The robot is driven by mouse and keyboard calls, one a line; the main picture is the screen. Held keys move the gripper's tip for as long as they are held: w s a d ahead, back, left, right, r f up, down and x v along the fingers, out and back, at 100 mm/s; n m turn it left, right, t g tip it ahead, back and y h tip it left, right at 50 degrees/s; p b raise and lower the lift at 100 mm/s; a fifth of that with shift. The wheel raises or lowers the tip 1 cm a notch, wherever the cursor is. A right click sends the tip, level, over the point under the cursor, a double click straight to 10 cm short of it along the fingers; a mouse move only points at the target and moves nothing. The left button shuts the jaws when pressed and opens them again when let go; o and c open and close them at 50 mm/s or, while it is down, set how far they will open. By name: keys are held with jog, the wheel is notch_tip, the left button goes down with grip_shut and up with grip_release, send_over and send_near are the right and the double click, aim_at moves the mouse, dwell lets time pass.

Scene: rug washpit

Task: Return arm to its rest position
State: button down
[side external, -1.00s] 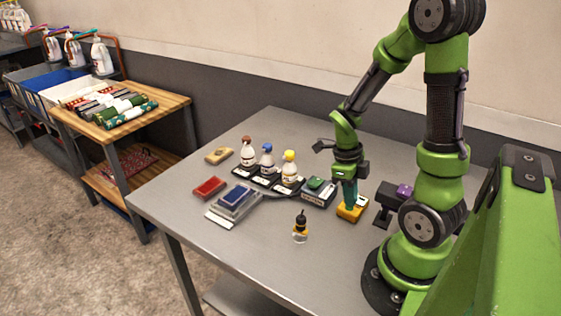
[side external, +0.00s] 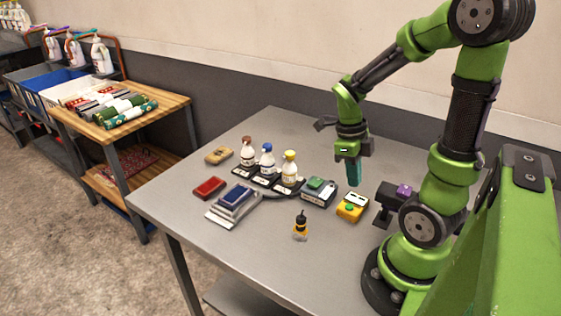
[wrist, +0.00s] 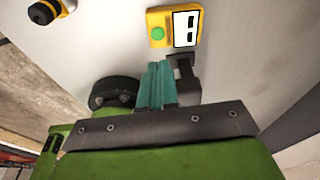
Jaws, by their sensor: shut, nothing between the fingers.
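My gripper (side external: 354,173) is shut and empty, its teal fingers together and pointing down. It hangs above the grey table (side external: 270,262), apart from everything on it. A yellow box (side external: 351,208) with a green button and a white display sits on the table below the fingers. In the wrist view my gripper (wrist: 157,84) shows its closed fingers, and the yellow box (wrist: 158,34) lies just beyond their tips.
Three capped bottles (side external: 267,160) stand in black holders. Left of them are a tan block (side external: 219,155), a red block (side external: 209,187) and a blue pad stack (side external: 235,197). A wooden-topped cart stands left.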

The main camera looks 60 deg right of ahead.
jog(key=n, duration=0.3)
jog(key=shift+w+f, duration=0.1)
jog(key=w+a+r+n+t+y, duration=0.1)
jog(key=a+r+n+t, duration=0.3)
jog(key=n, duration=1)
jog(key=w+a+r+n+t+y, duration=0.1)
jog(key=w+a+r+n+t, duration=0.3)
jog(key=a+r+n, duration=0.6)
jog(key=a+n+t, duration=0.1)
jog(key=a+n, duration=0.2)
jog(key=n, duration=0.2)
